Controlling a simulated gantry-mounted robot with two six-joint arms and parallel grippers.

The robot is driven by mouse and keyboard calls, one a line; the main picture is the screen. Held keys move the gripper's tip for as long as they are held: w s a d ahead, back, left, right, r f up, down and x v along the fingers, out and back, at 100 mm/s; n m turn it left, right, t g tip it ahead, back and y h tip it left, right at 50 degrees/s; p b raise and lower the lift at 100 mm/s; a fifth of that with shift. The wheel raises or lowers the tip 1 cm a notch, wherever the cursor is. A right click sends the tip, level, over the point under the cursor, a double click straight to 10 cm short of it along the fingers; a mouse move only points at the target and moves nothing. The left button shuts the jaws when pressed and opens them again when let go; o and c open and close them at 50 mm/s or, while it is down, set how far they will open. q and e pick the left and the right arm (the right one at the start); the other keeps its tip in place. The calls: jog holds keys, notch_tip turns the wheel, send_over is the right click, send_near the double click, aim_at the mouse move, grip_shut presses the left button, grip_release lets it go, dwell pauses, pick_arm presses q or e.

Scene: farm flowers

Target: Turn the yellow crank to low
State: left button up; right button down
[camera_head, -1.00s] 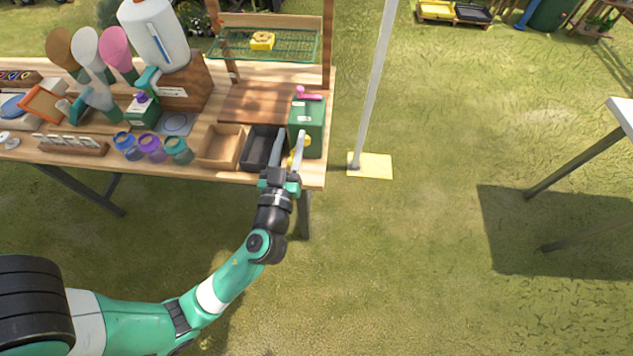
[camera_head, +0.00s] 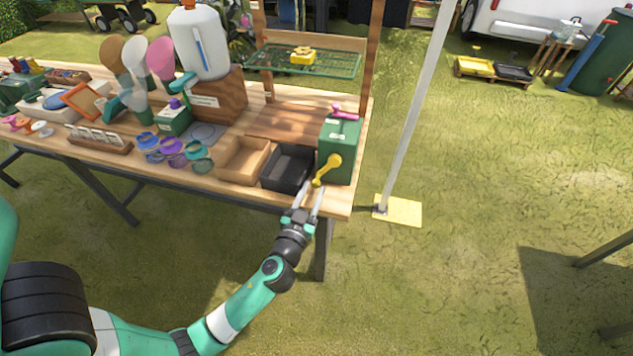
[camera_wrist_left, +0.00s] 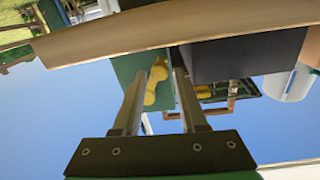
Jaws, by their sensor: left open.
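The yellow crank (camera_head: 327,169) is on the front face of a green box (camera_head: 341,150) at the right end of the wooden table. Its arm slants from upper right to a knob at lower left. My left gripper (camera_head: 314,190) is open and empty, just below and in front of the crank. In the left wrist view the crank (camera_wrist_left: 154,82) shows between the fingers of the left gripper (camera_wrist_left: 169,75), beyond them, against the green box (camera_wrist_left: 128,64). Any low marking is too small to read. My right gripper is not in view.
A black tray (camera_head: 288,167) and a wooden tray (camera_head: 243,160) stand left of the box. A pink handle (camera_head: 345,113) is on the box top. A white pole (camera_head: 412,115) rises from a yellow base to the right. The grass in front is free.

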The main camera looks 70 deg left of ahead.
aim_at(315, 185)
pick_arm(q)
jog(key=x, duration=0.3)
jog(key=shift+w+a, duration=0.25)
jog(key=shift+a, duration=0.05)
grip_shut()
jog(key=shift+r, duration=0.15)
dwell(1.0)
